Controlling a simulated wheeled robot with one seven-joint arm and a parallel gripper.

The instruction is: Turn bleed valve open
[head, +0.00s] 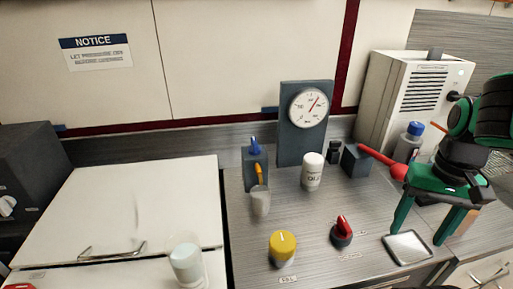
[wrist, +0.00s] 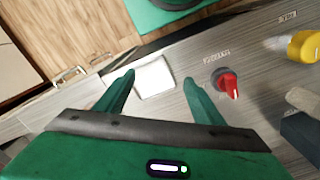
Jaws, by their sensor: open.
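A red knob with a raised grip (head: 342,229) sits on a dark round base on the counter; it also shows in the wrist view (wrist: 229,84). A yellow round knob (head: 282,246) stands left of it, and at the right edge of the wrist view (wrist: 302,46). A red-handled lever (head: 380,160) extends from a grey block at the back. Small labels lie by both knobs; I cannot read which one marks the bleed valve. My gripper (head: 417,236) is open and empty, right of the red knob, fingers pointing down; it also shows in the wrist view (wrist: 158,76).
A pale square pad (head: 409,248) lies near my fingers. A gauge (head: 308,107) stands on a dark panel at the back. A white bottle (head: 312,171), a grey cup (head: 260,202) and a glass (head: 186,261) stand left. A vented box (head: 414,95) stands back right.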

